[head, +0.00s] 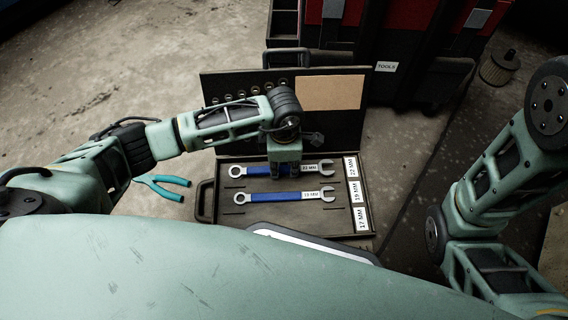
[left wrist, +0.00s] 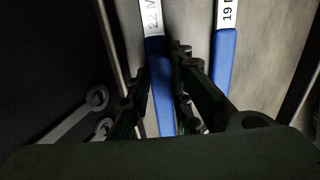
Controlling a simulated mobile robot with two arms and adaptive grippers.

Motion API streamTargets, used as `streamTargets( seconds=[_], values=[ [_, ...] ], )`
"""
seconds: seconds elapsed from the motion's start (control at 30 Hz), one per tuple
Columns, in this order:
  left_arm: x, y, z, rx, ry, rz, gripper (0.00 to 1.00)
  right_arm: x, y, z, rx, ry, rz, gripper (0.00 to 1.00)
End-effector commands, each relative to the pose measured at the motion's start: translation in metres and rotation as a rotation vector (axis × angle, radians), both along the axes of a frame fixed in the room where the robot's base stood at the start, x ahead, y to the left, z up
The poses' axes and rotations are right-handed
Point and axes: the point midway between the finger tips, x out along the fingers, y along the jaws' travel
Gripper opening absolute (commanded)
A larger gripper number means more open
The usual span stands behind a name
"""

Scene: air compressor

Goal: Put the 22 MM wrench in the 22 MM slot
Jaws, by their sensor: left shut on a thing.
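The 22 MM wrench (head: 257,171) has a blue handle and lies level over the top row of the open tool case (head: 207,202), in line with the white 22 MM slot label (head: 351,167). I cannot tell whether it touches the case floor. My left gripper (head: 285,172) is above it, shut on its blue handle. In the left wrist view the fingers (left wrist: 160,95) stand on either side of the handle (left wrist: 157,70). My right gripper is out of view; only my right arm shows.
The 19 MM wrench (head: 285,197) lies in the row below, by the 19 MM label (head: 355,192). The 17 MM row (head: 300,217) looks empty. Teal pliers (head: 162,187) lie on the floor left of the case. A red and black tool chest (head: 400,45) stands behind.

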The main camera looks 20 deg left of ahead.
Motion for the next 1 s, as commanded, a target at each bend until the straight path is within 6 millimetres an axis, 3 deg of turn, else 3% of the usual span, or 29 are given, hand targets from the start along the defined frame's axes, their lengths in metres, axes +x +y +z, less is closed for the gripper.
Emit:
streamTargets(
  seconds=[0.53,0.57,0.6,0.8,1.0],
  values=[
    [0.001,0.0,-0.011,-0.001,-0.001,0.0,0.0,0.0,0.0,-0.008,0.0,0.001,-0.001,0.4],
    [0.001,0.0,-0.01,-0.001,-0.001,0.0,0.22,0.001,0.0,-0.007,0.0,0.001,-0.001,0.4],
    [0.001,0.0,-0.01,-0.001,-0.001,0.0,0.25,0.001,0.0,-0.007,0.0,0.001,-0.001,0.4],
    [0.0,0.0,-0.01,-0.001,-0.001,0.0,0.41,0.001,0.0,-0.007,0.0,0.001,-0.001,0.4],
    [0.0,0.0,-0.01,0.0,-0.001,0.0,0.41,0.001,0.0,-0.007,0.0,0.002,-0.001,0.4]
  ],
)
